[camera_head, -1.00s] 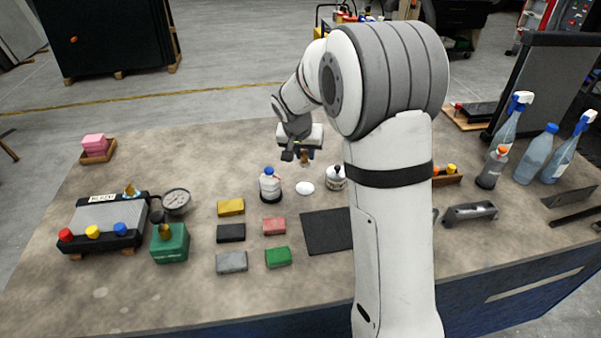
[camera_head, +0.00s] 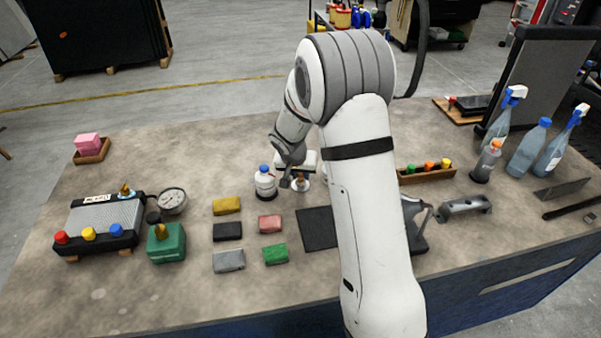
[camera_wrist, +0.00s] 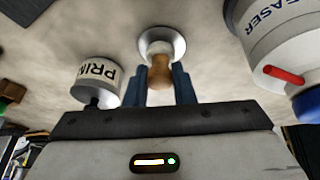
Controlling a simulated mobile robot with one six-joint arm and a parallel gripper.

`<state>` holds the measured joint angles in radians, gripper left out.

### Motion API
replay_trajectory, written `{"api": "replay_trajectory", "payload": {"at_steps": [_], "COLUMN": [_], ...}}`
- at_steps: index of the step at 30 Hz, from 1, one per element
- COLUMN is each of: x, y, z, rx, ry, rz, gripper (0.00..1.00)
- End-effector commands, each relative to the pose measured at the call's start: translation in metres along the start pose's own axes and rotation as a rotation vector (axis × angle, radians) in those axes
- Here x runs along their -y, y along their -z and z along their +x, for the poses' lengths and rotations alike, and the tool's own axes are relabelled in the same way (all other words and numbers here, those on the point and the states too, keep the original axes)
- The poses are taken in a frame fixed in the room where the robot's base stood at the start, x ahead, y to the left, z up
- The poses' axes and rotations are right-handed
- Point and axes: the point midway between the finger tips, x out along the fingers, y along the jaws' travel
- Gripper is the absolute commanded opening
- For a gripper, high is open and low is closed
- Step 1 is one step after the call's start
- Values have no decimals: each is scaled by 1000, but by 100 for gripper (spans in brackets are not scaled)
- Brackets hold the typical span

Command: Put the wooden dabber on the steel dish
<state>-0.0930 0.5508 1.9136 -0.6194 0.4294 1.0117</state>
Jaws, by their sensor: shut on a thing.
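The wooden dabber (camera_wrist: 160,75) is between the two blue fingers of my gripper (camera_wrist: 158,68), which is shut on it in the wrist view. Its pale end points at the round steel dish (camera_wrist: 177,44) and overlaps it in the picture. I cannot tell whether the dabber touches the dish. In the head view my gripper (camera_head: 290,181) is low over the bench, and the dabber (camera_head: 301,183) shows at the dish (camera_head: 307,186). My gripper and the dabber hide part of the dish there.
A white bottle with a blue cap (camera_head: 265,183) stands close left of the dish. In the wrist view, a bottle labelled PRIM... (camera_wrist: 97,82) and a larger white bottle (camera_wrist: 275,45) flank the dish. Coloured blocks (camera_head: 228,207) and a dark mat (camera_head: 317,229) lie in front.

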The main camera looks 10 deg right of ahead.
Motion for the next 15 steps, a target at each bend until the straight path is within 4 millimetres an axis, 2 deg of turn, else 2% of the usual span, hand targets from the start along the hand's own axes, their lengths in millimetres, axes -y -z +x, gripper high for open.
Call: {"api": "replay_trajectory", "payload": {"at_steps": [7,8,15], "x": [1,1,1], "y": [-2,-1,-1], "z": [3,2,2], "rx": [0,0,0], "ry": [1,0,0], "rz": [-1,-1,-2], "gripper": [0,25,44]}}
